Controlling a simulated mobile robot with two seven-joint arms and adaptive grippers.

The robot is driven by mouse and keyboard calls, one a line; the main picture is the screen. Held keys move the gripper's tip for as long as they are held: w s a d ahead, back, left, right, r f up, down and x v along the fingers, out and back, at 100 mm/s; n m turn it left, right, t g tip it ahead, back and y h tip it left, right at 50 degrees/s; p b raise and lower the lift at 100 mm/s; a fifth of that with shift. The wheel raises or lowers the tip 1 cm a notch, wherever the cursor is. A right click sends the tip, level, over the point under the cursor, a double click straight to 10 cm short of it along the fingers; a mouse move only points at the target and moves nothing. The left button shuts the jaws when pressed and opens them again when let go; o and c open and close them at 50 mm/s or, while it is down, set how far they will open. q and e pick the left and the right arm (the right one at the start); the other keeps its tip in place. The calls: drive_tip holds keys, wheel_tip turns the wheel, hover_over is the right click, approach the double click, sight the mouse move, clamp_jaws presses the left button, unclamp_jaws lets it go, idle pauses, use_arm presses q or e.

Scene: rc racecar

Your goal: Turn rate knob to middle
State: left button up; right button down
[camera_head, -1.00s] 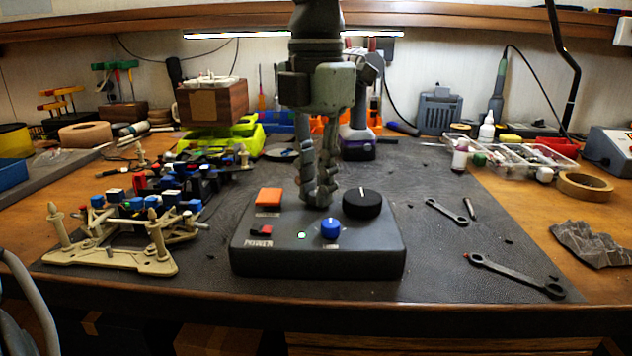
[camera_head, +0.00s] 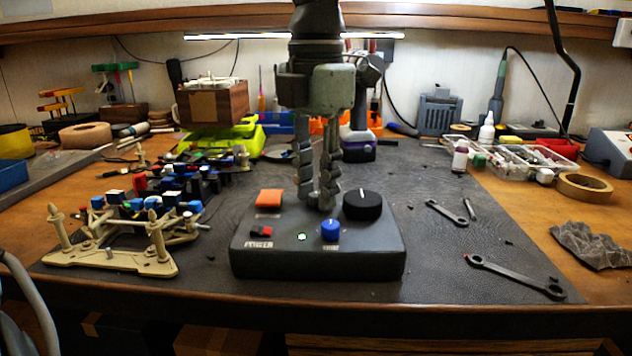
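A dark control box (camera_head: 270,262) stands on the mat with a large black knob (camera_head: 362,206) at its right rear and a small blue knob (camera_head: 330,231) at front. Each knob has a light mark pointing roughly away from me; I cannot read which is the rate knob. My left gripper (camera_head: 318,204) points down above the box's rear, just left of the black knob and behind the blue one. Its fingertips lie close together in the picture, with nothing visible between them; the viewing angle hides their real gap. My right gripper is out of view.
A car chassis (camera_head: 110,258) lies left. Wrenches (camera_head: 515,276) lie right on the mat (camera_head: 430,275), which is otherwise mostly clear there.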

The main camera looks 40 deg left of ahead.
sight(316, 194)
use_arm(q)
wheel_tip(316, 194, up, 12)
idle(0.6)
idle(0.4)
